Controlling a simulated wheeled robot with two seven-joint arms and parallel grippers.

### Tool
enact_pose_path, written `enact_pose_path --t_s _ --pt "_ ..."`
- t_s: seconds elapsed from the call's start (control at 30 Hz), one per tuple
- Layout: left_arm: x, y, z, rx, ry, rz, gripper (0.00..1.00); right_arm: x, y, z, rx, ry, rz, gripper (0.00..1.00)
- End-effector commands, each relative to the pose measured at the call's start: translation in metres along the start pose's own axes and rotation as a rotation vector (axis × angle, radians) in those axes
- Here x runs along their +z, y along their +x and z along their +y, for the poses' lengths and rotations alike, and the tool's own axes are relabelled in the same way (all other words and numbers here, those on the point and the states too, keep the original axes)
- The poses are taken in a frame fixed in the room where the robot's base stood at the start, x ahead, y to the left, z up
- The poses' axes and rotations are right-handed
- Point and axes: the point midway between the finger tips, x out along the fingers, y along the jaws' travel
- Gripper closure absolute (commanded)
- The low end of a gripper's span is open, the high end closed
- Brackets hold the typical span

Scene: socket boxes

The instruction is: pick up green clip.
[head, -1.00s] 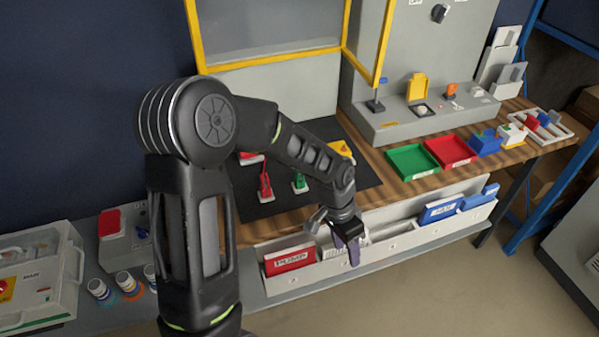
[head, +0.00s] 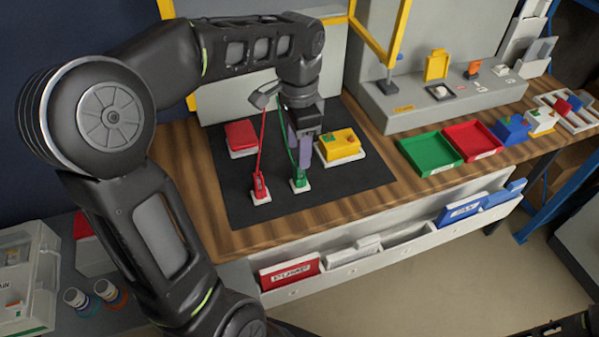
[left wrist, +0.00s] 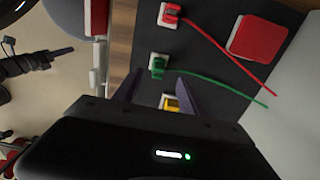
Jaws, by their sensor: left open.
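The green clip (head: 300,183) stands on a small white base on the dark mat, with a green cable rising from it. It also shows in the left wrist view (left wrist: 158,66). My left gripper (head: 303,160) is open and empty, pointing down just above and behind the green clip. In the left wrist view the two purple fingers (left wrist: 158,76) are apart, with the clip near their tips; I cannot tell whether they touch it. A dark part that looks like my right gripper (left wrist: 55,52) shows at the left of the wrist view; its jaws are unclear.
A red clip (head: 260,188) with a red cable stands left of the green one. A red box (head: 241,136) and a yellow box (head: 341,145) flank the gripper on the mat (head: 330,199). Green (head: 428,154) and red (head: 473,141) trays lie right. The mat's front is clear.

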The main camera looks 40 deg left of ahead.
Motion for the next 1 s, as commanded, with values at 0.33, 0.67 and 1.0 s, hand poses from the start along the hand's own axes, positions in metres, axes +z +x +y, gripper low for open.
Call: enact_pose_path --t_s 0.33,0.67,1.0 --pt "-0.001 0.003 0.000 -0.001 0.000 0.003 0.51 0.000 0.003 0.001 -0.001 0.000 0.001 0.64" --pt "-0.001 0.021 0.000 0.001 0.000 0.001 0.51 0.000 0.003 0.001 -0.001 0.000 0.001 0.64" --pt "-0.001 0.030 0.000 -0.001 -0.001 0.003 0.51 0.000 0.003 0.001 0.000 0.000 0.001 0.64"
